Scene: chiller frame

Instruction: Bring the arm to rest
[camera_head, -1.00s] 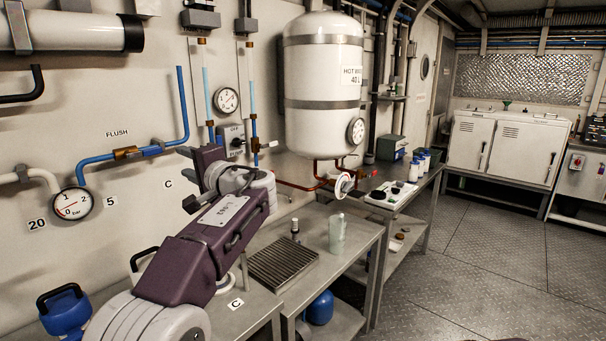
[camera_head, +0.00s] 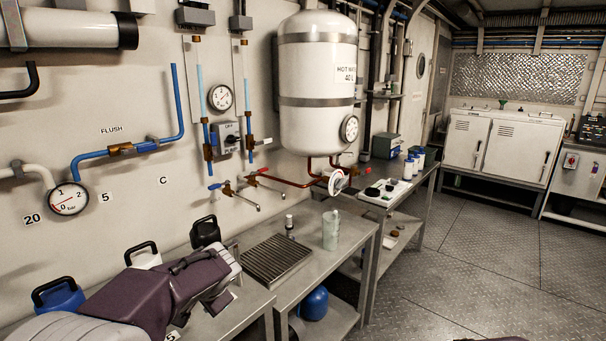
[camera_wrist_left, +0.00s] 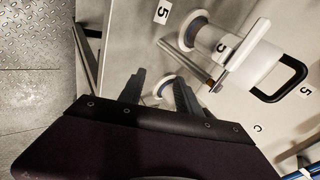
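My left arm (camera_head: 165,290) comes in from the lower left of the head view, low over the bench (camera_head: 245,310). Its gripper is not clearly visible there. In the left wrist view my left gripper (camera_wrist_left: 161,92) shows two dark fingers set apart, with nothing seen held between them. A white container with a black handle (camera_wrist_left: 258,62) lies beyond the fingers to the right. My right gripper is not in view.
A blue jug (camera_head: 58,298), a white jug (camera_head: 143,256) and a black jug (camera_head: 205,231) stand near the arm. A ribbed drain tray (camera_head: 277,258) and a pale green bottle (camera_head: 331,230) are on the bench farther right. Taps (camera_head: 225,187) project from the wall. The floor (camera_head: 470,270) at right is clear.

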